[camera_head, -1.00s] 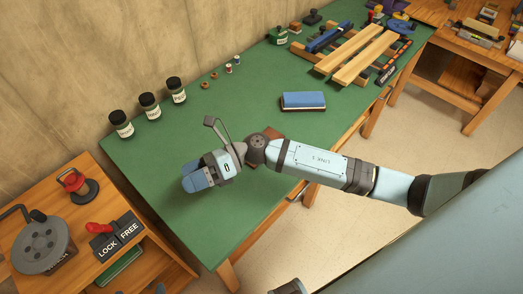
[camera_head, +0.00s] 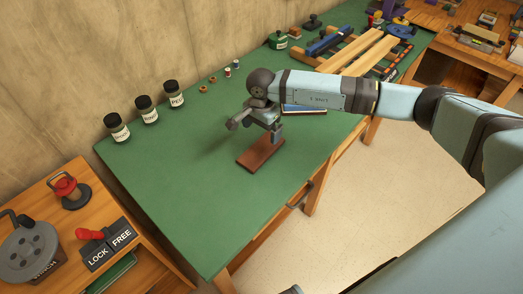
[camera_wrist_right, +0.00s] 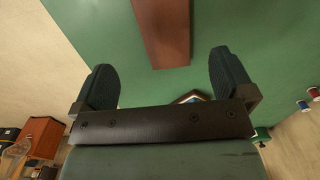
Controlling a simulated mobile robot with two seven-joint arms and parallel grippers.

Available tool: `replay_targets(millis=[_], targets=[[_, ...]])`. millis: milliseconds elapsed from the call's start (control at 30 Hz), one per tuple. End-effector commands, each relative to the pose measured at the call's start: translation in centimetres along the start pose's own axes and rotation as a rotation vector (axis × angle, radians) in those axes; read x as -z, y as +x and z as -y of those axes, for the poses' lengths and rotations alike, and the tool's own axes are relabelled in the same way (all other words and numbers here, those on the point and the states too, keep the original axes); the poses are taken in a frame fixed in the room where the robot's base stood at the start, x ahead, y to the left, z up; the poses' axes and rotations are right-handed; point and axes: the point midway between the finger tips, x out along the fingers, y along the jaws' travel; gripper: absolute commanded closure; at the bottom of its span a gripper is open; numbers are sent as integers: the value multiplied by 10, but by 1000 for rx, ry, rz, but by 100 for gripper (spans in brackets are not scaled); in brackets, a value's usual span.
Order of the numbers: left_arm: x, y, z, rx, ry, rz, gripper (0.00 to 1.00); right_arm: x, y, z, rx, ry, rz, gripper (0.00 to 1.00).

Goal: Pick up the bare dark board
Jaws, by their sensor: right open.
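The bare dark board (camera_head: 260,155) is a flat reddish-brown rectangle lying on the green bench top (camera_head: 200,190). It also shows in the right wrist view (camera_wrist_right: 163,30), at top centre beyond the fingers. My right gripper (camera_head: 274,134) is just above the board's far right end in the head view and points down. In the right wrist view its two dark fingers (camera_wrist_right: 167,70) are wide apart with nothing between them. The board's near end lies roughly midway across that gap, ahead of the fingertips. My left gripper is not in view.
A blue-topped block (camera_head: 304,109) lies partly hidden behind my right arm. Several dark-lidded jars (camera_head: 147,109) stand along the wall side. Pale wooden slats (camera_head: 365,55) lie on a rack at the far end. The bench's near left is clear.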

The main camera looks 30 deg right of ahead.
Motion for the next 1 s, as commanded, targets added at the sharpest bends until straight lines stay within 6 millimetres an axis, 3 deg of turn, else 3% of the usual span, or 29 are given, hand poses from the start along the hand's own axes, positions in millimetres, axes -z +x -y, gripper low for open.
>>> replay_targets(millis=[133, 433, 700, 1000], targets=[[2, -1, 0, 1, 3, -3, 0, 0, 28, 0, -3, 1, 2, 0], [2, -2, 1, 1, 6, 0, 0, 1, 52, 1, -1, 2, 4, 0], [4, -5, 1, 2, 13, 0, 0, 6, 90, 5, -1, 2, 4, 0], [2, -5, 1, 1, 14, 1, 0, 6, 96, 5, 2, 1, 3, 0]])
